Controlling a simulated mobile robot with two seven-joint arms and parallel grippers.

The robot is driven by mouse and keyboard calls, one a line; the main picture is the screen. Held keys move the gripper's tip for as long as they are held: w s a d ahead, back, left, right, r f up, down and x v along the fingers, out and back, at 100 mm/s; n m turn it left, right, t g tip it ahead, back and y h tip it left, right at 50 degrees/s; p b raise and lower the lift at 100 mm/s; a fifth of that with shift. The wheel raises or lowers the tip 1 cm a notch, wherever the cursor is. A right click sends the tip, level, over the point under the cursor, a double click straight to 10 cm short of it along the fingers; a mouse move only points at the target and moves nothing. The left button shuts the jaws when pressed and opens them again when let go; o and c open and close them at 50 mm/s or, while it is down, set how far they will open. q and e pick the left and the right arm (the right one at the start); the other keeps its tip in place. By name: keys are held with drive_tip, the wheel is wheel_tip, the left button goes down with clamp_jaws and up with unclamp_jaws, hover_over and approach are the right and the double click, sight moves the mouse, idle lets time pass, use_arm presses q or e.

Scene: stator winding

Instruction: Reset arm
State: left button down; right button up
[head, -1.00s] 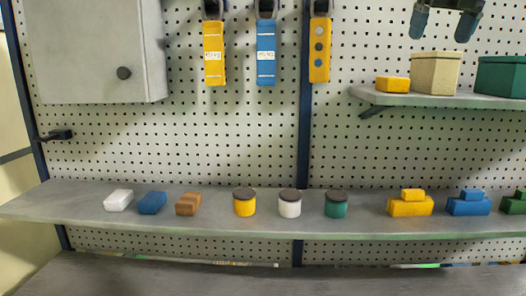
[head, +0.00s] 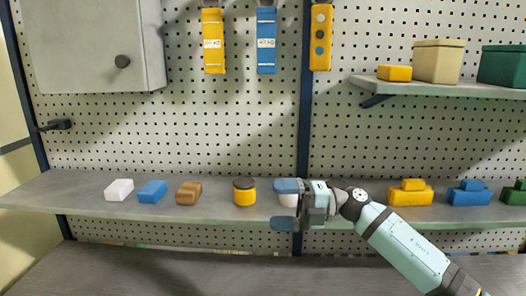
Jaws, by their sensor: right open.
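My right gripper (head: 286,205) is in the head view, its arm coming in from the lower right. Its two blue fingers are apart, pointing left, one above the other, in front of the long shelf. The white jar (head: 287,200) shows partly behind the fingers; its lid is covered by the upper finger. I cannot tell whether the gripper touches it. The green jar is hidden behind the gripper's body. My left gripper is not in view.
The long shelf (head: 80,199) also carries white (head: 119,190), blue (head: 152,191) and brown (head: 188,193) blocks, a yellow jar (head: 244,192) and stacked yellow (head: 409,195) and blue (head: 468,195) blocks. A grey cabinet (head: 85,45) hangs at upper left. An upper shelf (head: 450,88) holds boxes.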

drive_tip(key=s+d+f+m+t+h, duration=0.3)
drive_tip(key=f+m+t, duration=0.3)
drive_tip(key=f+m, duration=0.3)
drive_tip(key=s+d+f+m+t+h, duration=0.3)
drive_tip(key=s+f+m+t, duration=0.1)
drive_tip(key=f+m+t, duration=0.4)
drive_tip(key=s+d+f+m+t+h, duration=0.3)
drive_tip(key=f+m+t, duration=0.2)
drive_tip(key=f+m, duration=0.45)
drive_tip(key=s+d+f+m+g+h, duration=0.3)
drive_tip(key=s+f+m, duration=0.1)
drive_tip(key=s+f, duration=0.4)
drive_tip(key=s+d+f+m+g+h, duration=0.3)
drive_tip(key=s+f, duration=0.6)
drive_tip(key=s, duration=0.3)
drive_tip(key=shift+s+d+f+m+h, duration=0.25)
drive_tip(key=shift+d+f+m+h, duration=0.05)
drive_tip(key=shift+d+m, duration=0.45)
